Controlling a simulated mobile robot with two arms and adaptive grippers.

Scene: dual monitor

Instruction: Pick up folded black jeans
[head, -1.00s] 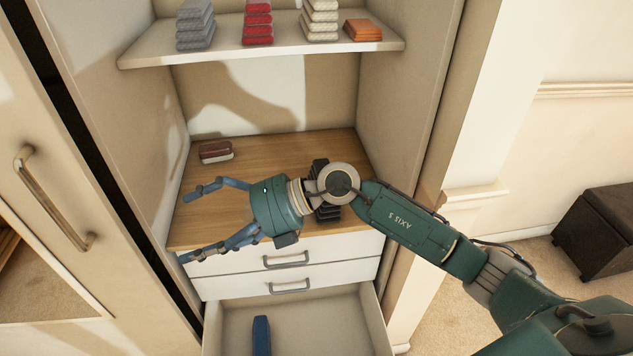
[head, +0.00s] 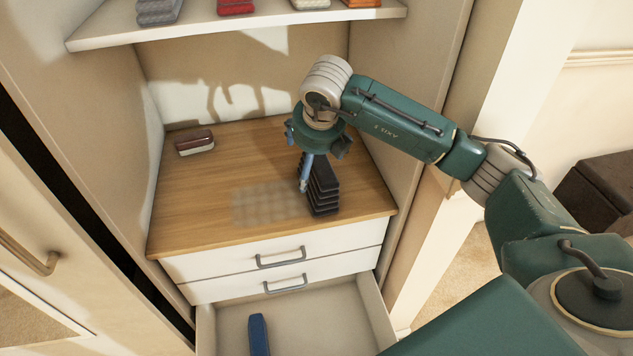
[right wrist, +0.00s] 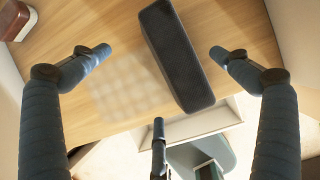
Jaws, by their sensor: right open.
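The folded black jeans (head: 322,190) lie as a neat stack on the wooden surface at the right, near its front edge. My right gripper (head: 306,178) points down at the stack's left and far side in the head view, partly covering it. In the right wrist view the stack (right wrist: 175,55) is a dark, long block lying between the spread fingers of my right gripper (right wrist: 160,55). The fingers are open, with gaps on both sides of the jeans. I cannot tell how far the fingertips are above the surface. My left gripper is out of view.
A brown and white folded item (head: 195,142) lies at the back left of the wooden surface (head: 210,180). A shelf (head: 230,28) with folded stacks is above. Below, an open drawer (head: 330,325) holds a blue item (head: 259,335). Cabinet walls bound both sides.

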